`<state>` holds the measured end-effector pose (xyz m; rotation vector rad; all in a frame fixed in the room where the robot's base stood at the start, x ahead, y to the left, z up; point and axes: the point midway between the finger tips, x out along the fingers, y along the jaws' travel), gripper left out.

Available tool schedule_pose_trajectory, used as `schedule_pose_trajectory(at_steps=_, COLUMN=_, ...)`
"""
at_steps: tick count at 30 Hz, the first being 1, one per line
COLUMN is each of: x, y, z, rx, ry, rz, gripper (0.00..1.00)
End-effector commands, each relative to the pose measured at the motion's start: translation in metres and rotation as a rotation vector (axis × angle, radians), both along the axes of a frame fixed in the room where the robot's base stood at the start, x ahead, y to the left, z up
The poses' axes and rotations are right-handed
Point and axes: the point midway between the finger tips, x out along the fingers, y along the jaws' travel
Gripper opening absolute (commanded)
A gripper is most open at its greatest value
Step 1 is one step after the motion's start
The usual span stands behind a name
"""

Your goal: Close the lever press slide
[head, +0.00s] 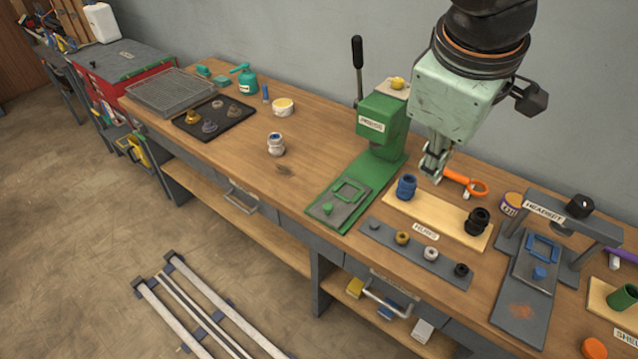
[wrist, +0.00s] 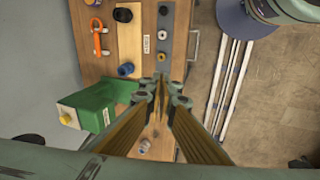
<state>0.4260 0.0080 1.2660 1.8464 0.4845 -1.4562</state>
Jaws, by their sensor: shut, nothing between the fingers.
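The green lever press (head: 382,125) stands on the bench with its black-handled lever (head: 358,65) upright. My gripper (head: 433,172) is shut and empty, pointing down above the bench just right of the press. In the wrist view the gripper fingertips (wrist: 161,88) are together, and the green press (wrist: 105,103) shows at the left. The slide is hidden there behind my fingers.
A blue hub (head: 406,186) and a black hub (head: 477,221) stand on a wooden board beside the slide. An orange-handled tool (head: 466,184) lies behind them. The headset press (head: 545,235) stands at right. Bench left of the green press is mostly clear around a small white-and-blue jar (head: 276,145).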

Motion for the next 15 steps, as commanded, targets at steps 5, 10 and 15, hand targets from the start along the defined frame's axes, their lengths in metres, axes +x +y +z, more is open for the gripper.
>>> schedule_pose_trajectory(at_steps=5, x=0.021, y=0.011, z=-0.010, rx=-0.047, ry=0.024, rz=0.124, gripper=0.00)
schedule_pose_trajectory(at_steps=10, x=0.041, y=0.022, z=-0.022, rx=-0.092, ry=0.045, rz=0.245, gripper=0.00)
schedule_pose_trajectory(at_steps=15, x=0.059, y=0.035, z=-0.035, rx=-0.131, ry=0.065, rz=0.366, gripper=0.00)
